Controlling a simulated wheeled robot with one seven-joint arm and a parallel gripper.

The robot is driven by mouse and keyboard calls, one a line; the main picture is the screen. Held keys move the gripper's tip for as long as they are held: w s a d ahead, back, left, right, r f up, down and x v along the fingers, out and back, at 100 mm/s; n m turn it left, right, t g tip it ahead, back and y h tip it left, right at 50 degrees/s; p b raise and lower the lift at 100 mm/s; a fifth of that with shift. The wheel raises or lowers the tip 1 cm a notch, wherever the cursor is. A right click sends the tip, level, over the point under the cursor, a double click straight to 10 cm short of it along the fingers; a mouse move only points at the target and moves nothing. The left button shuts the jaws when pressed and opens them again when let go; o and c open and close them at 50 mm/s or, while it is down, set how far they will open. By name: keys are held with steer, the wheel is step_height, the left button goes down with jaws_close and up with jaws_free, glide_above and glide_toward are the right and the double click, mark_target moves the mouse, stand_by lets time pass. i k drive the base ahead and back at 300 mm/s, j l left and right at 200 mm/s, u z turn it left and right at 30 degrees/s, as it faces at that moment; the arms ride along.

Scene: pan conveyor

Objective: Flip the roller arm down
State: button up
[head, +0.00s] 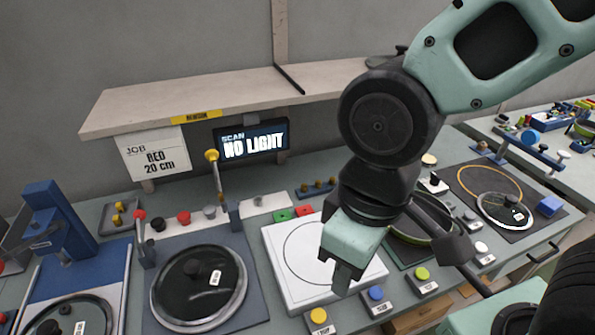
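An upright arm with a yellow knob (211,156) stands at the back of the blue-grey lid station, left of centre, and looks like the roller arm. Its thin post rises from near a dark blue block (235,213); I cannot make out a roller on it. A glass-lidded pan (199,285) sits in front of it. My gripper (346,278) hangs over the right part of the white square plate, to the right of the arm and apart from it. Its fingers point down and are seen edge-on, so their opening is unclear. I see nothing held.
A blue press-like stand (58,225) is at the left. The white plate (290,262) with a drawn circle is at centre. Yellow, blue and green buttons (376,293) line the front. A shelf (230,97) and a "NO LIGHT" screen (252,140) are behind.

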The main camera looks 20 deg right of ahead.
mark_target(211, 155)
steer(key=j+z, duration=0.15)
steer(key=z, duration=0.25)
steer(key=k+z, duration=0.1)
steer(key=z, duration=0.3)
steer(key=k+j+z, duration=0.1)
steer(key=z, duration=0.3)
steer(key=k+j+z, duration=0.1)
steer(key=z, duration=0.3)
steer(key=k+z, duration=0.1)
steer(key=z, duration=0.3)
steer(key=k+j+z, duration=0.1)
steer(key=k+z, duration=0.3)
steer(key=k+j+z, duration=0.1)
steer(key=z, duration=0.3)
steer(key=k+j+u, duration=0.15)
steer(key=k+u, duration=0.15)
steer(key=k, duration=0.45)
steer(key=k+j+u, duration=0.3)
steer(key=u, duration=0.2)
steer(key=k+j+u, duration=0.5)
steer(key=j+u, duration=0.15)
steer(key=j, duration=0.55)
steer(key=k+l+u, duration=0.1)
steer(key=l+u, duration=0.2)
steer(key=l, duration=0.45)
